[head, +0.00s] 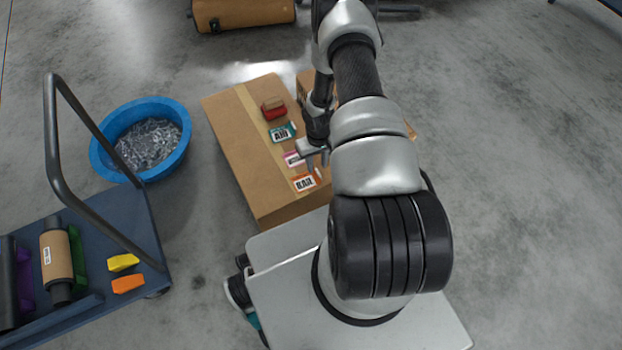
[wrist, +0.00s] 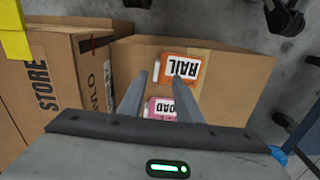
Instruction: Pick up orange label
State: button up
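The orange label (head: 304,183), a white-and-orange card with dark lettering, lies flat on the cardboard box (head: 236,135) near its front edge. In the wrist view the orange label (wrist: 180,67) reads "RAIL" upside down. My gripper (head: 317,158) is over the box, behind and right of the orange label in the head view. In the wrist view my gripper (wrist: 174,78) is open, its two fingers apart and pointing toward the orange label, with nothing held. A pink label (wrist: 160,108) reading "ROAD" lies between the fingers, partly hidden by the gripper body.
The pink label (head: 293,159), a teal label (head: 282,132) and a red item (head: 273,110) lie in a row on the box. A second box (wrist: 70,85) marked "STORE" stands beside it. A blue tub (head: 105,165) and a cart (head: 140,215) are at left.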

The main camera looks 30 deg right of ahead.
aim_at(318, 176)
jog(key=f, duration=0.1)
jog(key=f+b, duration=0.1)
jog(key=f, duration=0.1)
jog(key=f+b, duration=0.1)
jog(key=f, duration=0.1)
jog(key=shift+w+d, duration=0.15)
jog(key=shift+d, duration=0.1)
grip_shut()
